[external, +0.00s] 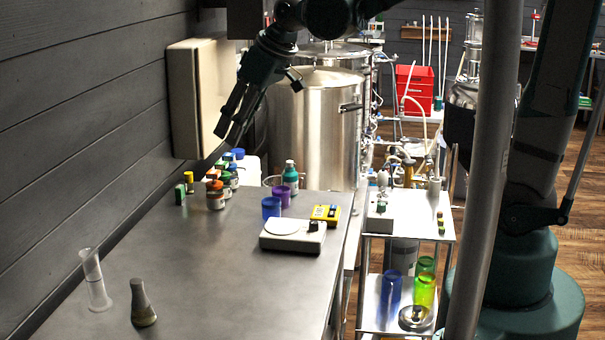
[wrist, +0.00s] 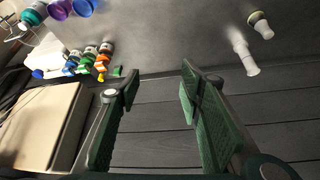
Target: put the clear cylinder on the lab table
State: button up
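The clear cylinder (external: 94,280) stands at the near left of the grey metal table (external: 215,275), close to the wall-side edge. It also shows in the wrist view (wrist: 244,55) at upper right, beyond my right finger. I cannot tell from the pictures whether this grey table is the lab table. My gripper (external: 228,132) hangs in the air near the wall, above the far left part of the table and well away from the cylinder. In the wrist view my gripper (wrist: 158,80) has its two green-padded fingers wide apart with nothing between them.
A small flask (external: 143,305) stands just right of the cylinder. Bottles (external: 215,193), blue and purple cups (external: 271,207) and a scale (external: 292,235) occupy the table's far part. A wall box (external: 200,95) is beside my gripper. A cart (external: 405,235) stands right. The table's middle is clear.

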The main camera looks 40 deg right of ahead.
jog(key=s+d+m+h, duration=0.1)
jog(key=s+d+m, duration=0.1)
jog(key=s+d, duration=0.3)
jog(key=s+d+m+t+h, duration=0.1)
jog(key=s+d, duration=0.4)
jog(key=d, duration=0.8)
jog(key=s+d+m+t+h, duration=0.1)
jog(key=s+d+m, duration=0.2)
jog(key=s+d, duration=0.3)
jog(key=d, duration=0.3)
jog(key=shift+d+r, duration=0.25)
jog(key=shift+d, duration=0.05)
jog(key=shift+f, duration=0.1)
